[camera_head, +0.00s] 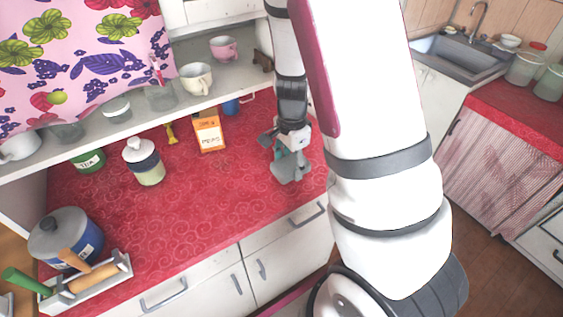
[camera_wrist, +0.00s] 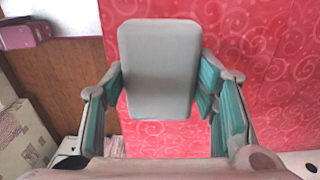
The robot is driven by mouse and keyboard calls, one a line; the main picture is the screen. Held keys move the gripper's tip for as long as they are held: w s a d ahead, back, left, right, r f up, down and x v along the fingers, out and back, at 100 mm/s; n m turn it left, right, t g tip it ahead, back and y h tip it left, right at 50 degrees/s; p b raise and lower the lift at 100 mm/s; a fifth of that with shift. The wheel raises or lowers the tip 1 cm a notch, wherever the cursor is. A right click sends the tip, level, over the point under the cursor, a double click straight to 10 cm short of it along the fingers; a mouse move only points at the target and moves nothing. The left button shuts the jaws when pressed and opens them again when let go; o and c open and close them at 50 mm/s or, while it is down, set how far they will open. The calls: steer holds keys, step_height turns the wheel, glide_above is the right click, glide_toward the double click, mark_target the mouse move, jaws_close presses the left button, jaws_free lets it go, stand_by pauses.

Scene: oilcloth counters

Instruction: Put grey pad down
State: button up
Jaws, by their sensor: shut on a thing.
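The grey pad (camera_wrist: 158,65) is a flat, rounded rectangle held between the teal-lined fingers of my gripper (camera_wrist: 160,88) in the wrist view. The fingers close on its two sides. In the head view my gripper (camera_head: 291,152) points down over the right part of the red counter (camera_head: 225,200), and the grey pad (camera_head: 287,172) shows at its tips. I cannot tell whether the pad touches the counter.
An orange-and-white carton (camera_head: 209,132) stands left of my gripper, with a lidded jar (camera_head: 143,162) farther left. A blue pot (camera_head: 66,237) and a utensil tray (camera_head: 90,283) sit at the lower left. The counter's middle is clear.

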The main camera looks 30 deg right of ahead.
mark_target(282, 163)
steer(key=w, duration=0.4)
steer(key=shift+w+d+f, duration=0.1)
steer(key=shift+w+f, duration=0.1)
steer(key=shift+f+p, duration=0.4)
steer(key=shift+f, duration=1.35)
steer(key=shift+f, duration=0.1)
steer(key=o, duration=1)
